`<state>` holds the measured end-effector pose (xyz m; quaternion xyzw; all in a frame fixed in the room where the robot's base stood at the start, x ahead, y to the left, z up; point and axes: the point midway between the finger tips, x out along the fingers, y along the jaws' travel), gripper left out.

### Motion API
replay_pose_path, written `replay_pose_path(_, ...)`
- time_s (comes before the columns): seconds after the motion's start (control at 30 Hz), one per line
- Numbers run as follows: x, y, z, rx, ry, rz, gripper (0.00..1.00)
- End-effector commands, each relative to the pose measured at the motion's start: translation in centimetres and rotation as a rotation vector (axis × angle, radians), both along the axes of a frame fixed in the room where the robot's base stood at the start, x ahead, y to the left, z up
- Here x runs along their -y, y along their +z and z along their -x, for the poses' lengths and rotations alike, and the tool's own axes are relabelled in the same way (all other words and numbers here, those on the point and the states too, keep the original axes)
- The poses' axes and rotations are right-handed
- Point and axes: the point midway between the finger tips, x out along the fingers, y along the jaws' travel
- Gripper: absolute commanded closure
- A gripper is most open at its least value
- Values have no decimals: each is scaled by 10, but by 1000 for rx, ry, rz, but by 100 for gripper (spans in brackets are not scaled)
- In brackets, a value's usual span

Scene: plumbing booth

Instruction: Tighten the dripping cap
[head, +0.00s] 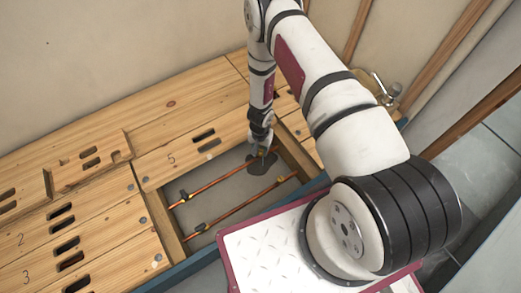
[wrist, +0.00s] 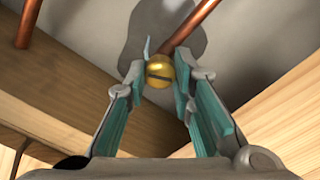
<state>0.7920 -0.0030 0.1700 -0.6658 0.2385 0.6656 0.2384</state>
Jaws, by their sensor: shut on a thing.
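The brass cap (wrist: 160,72) shows in the wrist view as a round, gold-coloured piece with a dark slot across it. My gripper (wrist: 161,74) is shut on it, with teal-padded fingers on both sides. A copper pipe (wrist: 206,22) runs from behind the cap toward the upper right. A dark wet patch (wrist: 133,38) lies on the grey floor behind the cap. In the head view my gripper (head: 262,148) reaches down into the open floor bay at the far end of a copper pipe (head: 212,186). The cap is mostly hidden there.
A second copper pipe (head: 240,208) runs parallel, nearer me. Wooden joists and floor panels (head: 90,165) with slots border the bay closely. The grey floor between the pipes is clear.

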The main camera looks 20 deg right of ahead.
Motion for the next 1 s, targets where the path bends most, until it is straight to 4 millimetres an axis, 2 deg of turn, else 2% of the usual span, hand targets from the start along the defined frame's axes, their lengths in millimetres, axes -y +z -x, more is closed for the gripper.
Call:
replay_pose_path(0.2,0,-1,1,-2,-184,-1,100)
replay_pose_path(0.5,-1,-1,1,-2,-361,-1,100)
replay_pose_path(1.0,-1,-1,1,-1,-442,-1,100)
